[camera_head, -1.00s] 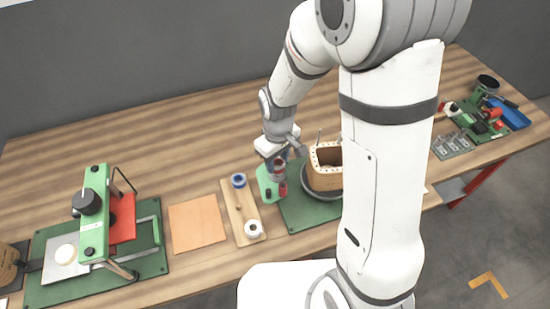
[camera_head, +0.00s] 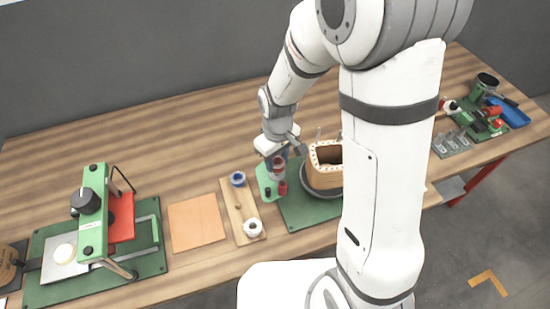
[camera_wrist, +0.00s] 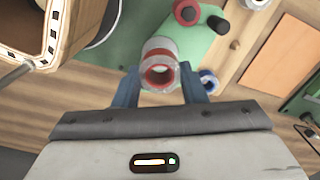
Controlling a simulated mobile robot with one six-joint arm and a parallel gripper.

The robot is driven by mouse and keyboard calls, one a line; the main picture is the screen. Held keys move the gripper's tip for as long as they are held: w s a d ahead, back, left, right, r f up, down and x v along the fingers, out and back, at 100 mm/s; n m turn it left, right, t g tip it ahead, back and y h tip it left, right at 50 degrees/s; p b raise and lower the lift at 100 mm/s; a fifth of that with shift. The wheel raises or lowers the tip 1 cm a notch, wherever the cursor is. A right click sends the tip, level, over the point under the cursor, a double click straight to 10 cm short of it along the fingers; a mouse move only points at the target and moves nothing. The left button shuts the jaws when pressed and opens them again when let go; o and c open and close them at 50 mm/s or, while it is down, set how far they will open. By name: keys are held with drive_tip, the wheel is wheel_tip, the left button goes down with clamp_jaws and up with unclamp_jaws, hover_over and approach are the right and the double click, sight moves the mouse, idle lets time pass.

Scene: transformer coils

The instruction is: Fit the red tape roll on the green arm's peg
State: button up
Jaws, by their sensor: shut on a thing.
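My gripper (camera_wrist: 160,88) is shut on a red tape roll (camera_wrist: 158,75), with one blue finger on each side. The roll has a red core and a clear outer layer, and its open bore faces the wrist camera. In the head view, the roll (camera_head: 278,174) is partly hidden below my gripper (camera_head: 278,160). It is over or beside a pale green arm (camera_head: 263,176). The green arm (camera_wrist: 186,45) carries a red round piece (camera_wrist: 187,12) and a black peg (camera_wrist: 217,25). I cannot tell whether the held roll touches the arm.
A wooden coil box (camera_head: 326,166) stands on a dark green mat right of my gripper. A wooden board (camera_head: 241,211) left of it holds a blue roll (camera_head: 238,179) and a white roll (camera_head: 253,228). An orange sheet (camera_head: 197,223) and a green-framed fixture (camera_head: 94,212) are farther left.

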drive_tip(key=shift+f+b, duration=0.3)
drive_tip(key=shift+b, duration=0.05)
idle(0.3)
drive_tip(key=shift+f+b, duration=0.45)
drive_tip(key=shift+f, duration=0.05)
drive_tip(key=shift+f, duration=0.25)
drive_tip(key=shift+f+b, duration=0.4)
drive_tip(key=shift+b, duration=0.2)
drive_tip(key=shift+f, duration=0.15)
idle(0.4)
drive_tip(key=shift+r+p, duration=0.85)
drive_tip(key=shift+r, duration=0.5)
drive_tip(key=shift+r, duration=0.1)
drive_tip(key=shift+f, duration=0.3)
